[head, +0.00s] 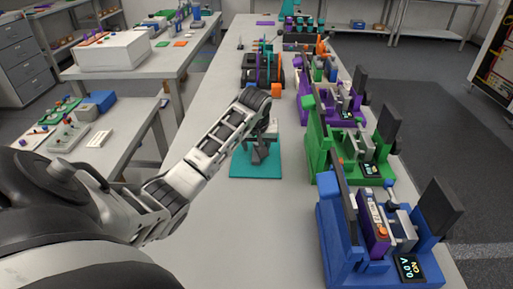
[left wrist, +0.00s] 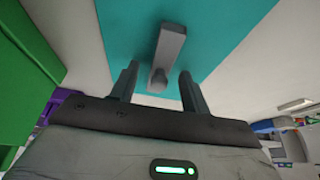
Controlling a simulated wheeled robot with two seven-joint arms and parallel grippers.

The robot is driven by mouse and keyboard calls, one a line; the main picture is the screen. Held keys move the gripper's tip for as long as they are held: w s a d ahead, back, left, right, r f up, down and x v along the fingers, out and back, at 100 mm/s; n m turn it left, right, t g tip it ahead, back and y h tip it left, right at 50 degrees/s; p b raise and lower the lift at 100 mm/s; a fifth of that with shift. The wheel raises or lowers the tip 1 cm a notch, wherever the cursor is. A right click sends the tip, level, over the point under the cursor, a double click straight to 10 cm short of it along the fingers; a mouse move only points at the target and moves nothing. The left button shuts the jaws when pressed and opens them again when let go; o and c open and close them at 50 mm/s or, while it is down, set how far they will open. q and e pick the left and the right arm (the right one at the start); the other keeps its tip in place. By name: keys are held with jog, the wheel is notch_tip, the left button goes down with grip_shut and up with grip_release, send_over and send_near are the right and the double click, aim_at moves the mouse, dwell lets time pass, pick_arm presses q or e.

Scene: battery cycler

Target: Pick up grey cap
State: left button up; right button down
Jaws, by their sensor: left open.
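A grey piece (left wrist: 172,42), which looks like the grey cap, is on the teal mat (left wrist: 225,40) in the left wrist view. It is a long block with a rounded end facing my gripper. My left gripper (left wrist: 158,72) is open, with one finger on each side of the piece's near end and a visible gap on both sides. In the head view my left gripper (head: 259,157) points down over the teal mat (head: 243,171), and I cannot make out the cap apart from the fingers there. My right gripper is not in view.
Blue (head: 340,262), green (head: 325,172) and purple (head: 334,117) cycler stations line the table's right side. An orange block (head: 277,92) and a dark rack (head: 250,72) stand beyond the mat. The near white tabletop (head: 255,235) is clear.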

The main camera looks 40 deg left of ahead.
pick_arm(q)
grip_shut()
dwell(0.3)
